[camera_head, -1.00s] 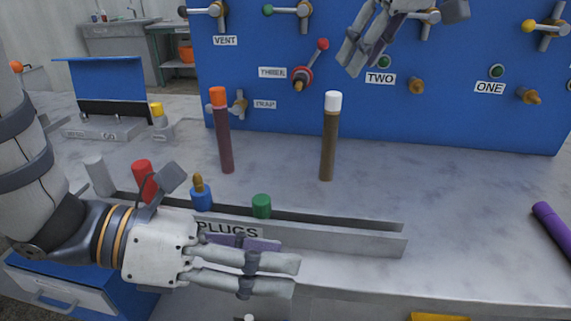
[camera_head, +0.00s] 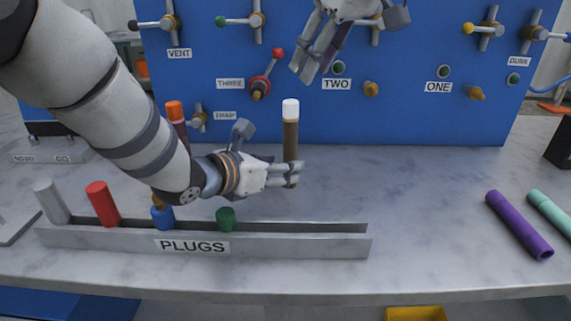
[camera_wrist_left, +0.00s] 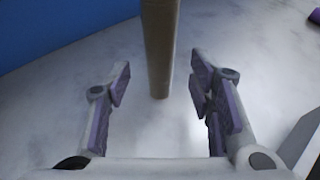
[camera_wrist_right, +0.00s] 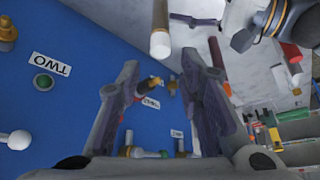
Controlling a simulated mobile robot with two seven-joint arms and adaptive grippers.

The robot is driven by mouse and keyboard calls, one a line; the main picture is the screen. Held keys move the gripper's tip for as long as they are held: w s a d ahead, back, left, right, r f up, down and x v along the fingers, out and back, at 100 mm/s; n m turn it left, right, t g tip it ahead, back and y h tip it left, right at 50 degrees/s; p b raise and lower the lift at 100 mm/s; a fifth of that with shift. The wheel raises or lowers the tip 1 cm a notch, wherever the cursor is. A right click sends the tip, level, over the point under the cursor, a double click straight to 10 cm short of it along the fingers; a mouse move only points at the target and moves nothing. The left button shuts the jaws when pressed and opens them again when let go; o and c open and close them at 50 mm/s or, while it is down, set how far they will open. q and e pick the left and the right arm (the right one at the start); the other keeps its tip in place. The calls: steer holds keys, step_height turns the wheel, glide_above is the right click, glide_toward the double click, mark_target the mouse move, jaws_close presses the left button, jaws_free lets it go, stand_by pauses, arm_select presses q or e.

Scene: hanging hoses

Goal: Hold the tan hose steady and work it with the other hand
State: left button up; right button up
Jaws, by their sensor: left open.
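The tan hose (camera_head: 290,140), with a white top end, stands upright in front of the blue panel. My left gripper (camera_head: 292,178) is open at its lower part. In the left wrist view the hose (camera_wrist_left: 160,50) shows between the spread fingertips (camera_wrist_left: 160,68), with no finger seen pressing it. My right gripper (camera_head: 310,68) hangs above the hose in front of the panel, pointing down. In the right wrist view its fingers (camera_wrist_right: 158,75) are apart with nothing held, and the hose's white end (camera_wrist_right: 160,45) shows beyond them.
A grey rack marked PLUGS (camera_head: 300,245) runs along the front, with several coloured plugs. An orange-topped hose (camera_head: 175,112) stands behind my left arm. The blue panel (camera_head: 400,125) carries valves and ports. Purple (camera_head: 518,225) and mint (camera_head: 552,215) tubes lie at right; the bench before them is clear.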

arm_select(q)
steer(key=x, duration=0.4)
steer(key=shift+w+d+f, duration=0.1)
steer(key=shift+w+d, duration=0.05)
steer(key=shift+w, duration=0.1)
steer(key=shift+c, duration=0.6)
